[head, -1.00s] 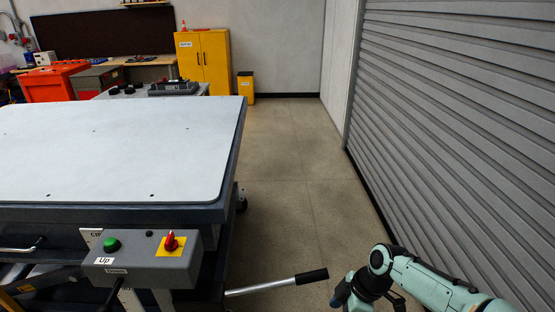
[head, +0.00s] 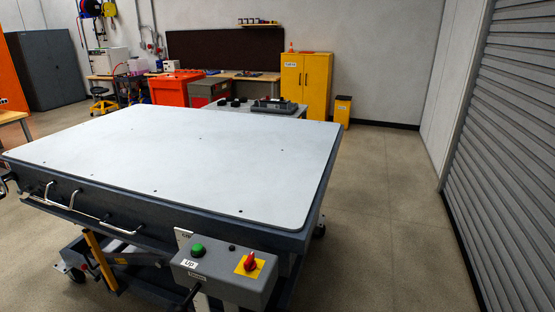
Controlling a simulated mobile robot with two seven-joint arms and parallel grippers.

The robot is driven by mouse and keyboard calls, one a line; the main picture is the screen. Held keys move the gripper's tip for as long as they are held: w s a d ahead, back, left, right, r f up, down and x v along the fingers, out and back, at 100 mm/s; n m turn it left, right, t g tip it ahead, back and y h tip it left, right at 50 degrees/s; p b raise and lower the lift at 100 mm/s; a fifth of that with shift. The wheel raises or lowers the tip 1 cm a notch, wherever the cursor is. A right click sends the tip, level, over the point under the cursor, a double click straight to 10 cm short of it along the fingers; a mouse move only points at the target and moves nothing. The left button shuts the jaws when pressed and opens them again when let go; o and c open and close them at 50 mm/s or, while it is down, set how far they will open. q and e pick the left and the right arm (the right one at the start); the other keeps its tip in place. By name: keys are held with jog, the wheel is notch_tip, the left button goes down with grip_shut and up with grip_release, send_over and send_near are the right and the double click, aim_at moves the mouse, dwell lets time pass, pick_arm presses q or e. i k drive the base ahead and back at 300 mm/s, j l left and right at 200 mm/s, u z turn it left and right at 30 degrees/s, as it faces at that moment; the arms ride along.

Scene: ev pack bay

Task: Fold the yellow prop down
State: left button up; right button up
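The yellow prop (head: 100,261) is a bar under the near left side of the lift table (head: 190,165). It stands steeply, leaning a little, with its top near the table's underside and its lower end by the dark base frame. Its exact contact points are too small to tell. A grey control box (head: 225,275) hangs at the table's near right corner, with a green button (head: 198,250) marked Up and a red knob (head: 250,261) on a yellow plate. Neither of my grippers shows in the head view.
Silver handles (head: 115,228) stick out along the table's near edge. Wheels and frame parts (head: 75,272) lie below at the left. The floor is open to the right (head: 385,220) up to the grey shutter (head: 510,160). A yellow cabinet (head: 305,85) stands at the back.

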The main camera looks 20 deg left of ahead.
aim_at(91, 239)
jog(key=u, duration=2.2)
jog(key=k, duration=0.6)
jog(key=k+z, duration=0.4)
jog(key=k+l+z, duration=0.15)
jog(key=z, duration=0.25)
jog(key=i+j+z, duration=0.1)
jog(key=z, duration=1.25)
jog(key=i+j, duration=0.1)
jog(key=j, duration=0.65)
jog(key=i+j, duration=0.1)
jog(key=j, duration=0.6)
jog(key=i+j, duration=0.1)
jog(key=j, duration=0.65)
